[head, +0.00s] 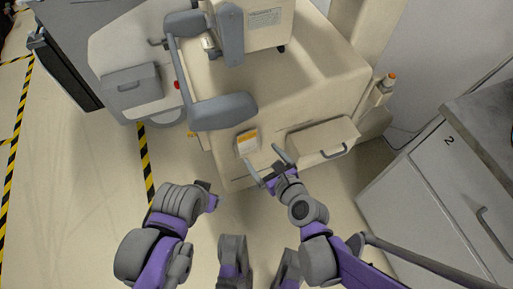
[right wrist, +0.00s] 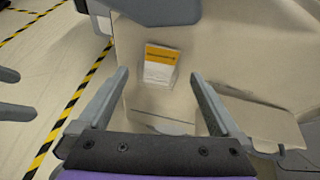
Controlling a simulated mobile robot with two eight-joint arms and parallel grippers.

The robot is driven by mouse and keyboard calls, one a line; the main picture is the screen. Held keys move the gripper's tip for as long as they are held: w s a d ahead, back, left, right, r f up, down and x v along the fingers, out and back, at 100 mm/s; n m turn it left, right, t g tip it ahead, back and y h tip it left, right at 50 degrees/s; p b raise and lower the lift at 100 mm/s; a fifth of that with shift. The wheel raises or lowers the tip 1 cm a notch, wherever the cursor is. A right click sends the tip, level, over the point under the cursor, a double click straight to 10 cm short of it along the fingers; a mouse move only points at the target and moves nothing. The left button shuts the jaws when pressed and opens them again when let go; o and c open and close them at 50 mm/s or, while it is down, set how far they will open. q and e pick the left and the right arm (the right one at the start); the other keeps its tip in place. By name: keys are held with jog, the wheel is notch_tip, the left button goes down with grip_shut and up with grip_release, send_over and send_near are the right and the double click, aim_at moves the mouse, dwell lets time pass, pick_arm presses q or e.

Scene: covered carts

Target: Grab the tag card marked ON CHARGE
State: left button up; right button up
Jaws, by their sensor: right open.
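A small card with an orange band over a white lower part (head: 248,141) hangs on the front face of the beige cart; its print is too small to read. It also shows upright in the right wrist view (right wrist: 160,68). My right gripper (head: 263,159) is open and empty, in front of and just below the card in the head view. In the right wrist view the card lies between and beyond the two spread fingers (right wrist: 159,76); contact is not visible. My left gripper (head: 208,195) is lower left of the card, its fingers not clearly visible.
The beige cart (head: 290,90) has a grey padded arm (head: 224,111) above the card and a drawer with a handle (head: 322,139) to its right. A grey cabinet (head: 425,185) stands at the right. Floor with yellow-black tape (head: 146,165) is open at left.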

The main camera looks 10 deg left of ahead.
aim_at(247, 134)
jog(key=shift+m, duration=0.6)
jog(key=shift+w+b+x, duration=0.2)
jog(key=shift+b+x, duration=1.15)
jog(key=shift+x, duration=4.15)
pick_arm(q)
jog(key=f, duration=0.3)
jog(key=shift+d+f+n, duration=0.25)
jog(key=shift+d+n, duration=0.05)
jog(key=shift+d, duration=0.1)
pick_arm(e)
jog(key=shift+d+r+t, duration=0.15)
jog(key=shift+r+t, duration=0.05)
jog(key=shift+t, duration=0.1)
jog(key=shift+c, duration=0.2)
jog(key=c, duration=1.5)
pick_arm(q)
jog(key=shift+r, duration=0.1)
pick_arm(e)
jog(key=shift+o, duration=0.2)
jog(key=shift+r, duration=0.15)
